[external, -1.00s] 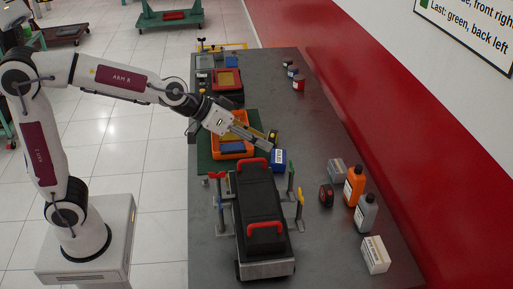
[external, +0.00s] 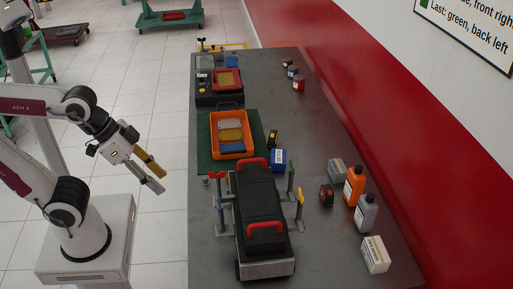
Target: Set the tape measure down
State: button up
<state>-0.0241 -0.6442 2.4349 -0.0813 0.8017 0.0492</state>
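A small black and yellow object (external: 272,138), which looks like the tape measure, stands on the grey bench just right of the orange tray, behind the blue box. Nothing touches it from above. My gripper (external: 156,180) is well to its left, over the white floor beyond the bench's left edge. Its two long fingers, one yellowish and one grey, point down and right with a gap between them. I see nothing held between them.
The orange tray (external: 214,134) holds several flat blocks on a green mat (external: 204,157). A blue box (external: 279,161) and a black engine trainer with red handles (external: 259,205) are nearby. A red-black item (external: 326,195) and bottles (external: 354,186) stand at right.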

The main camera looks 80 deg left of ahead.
jog(key=shift+g+y, duration=0.3)
jog(key=shift+g, duration=0.1)
jog(key=s, duration=0.1)
jog(key=s+f, duration=0.1)
jog(key=s, duration=0.1)
jog(key=s+a+f, duration=0.1)
jog(key=shift+s, duration=0.35)
dwell(0.6)
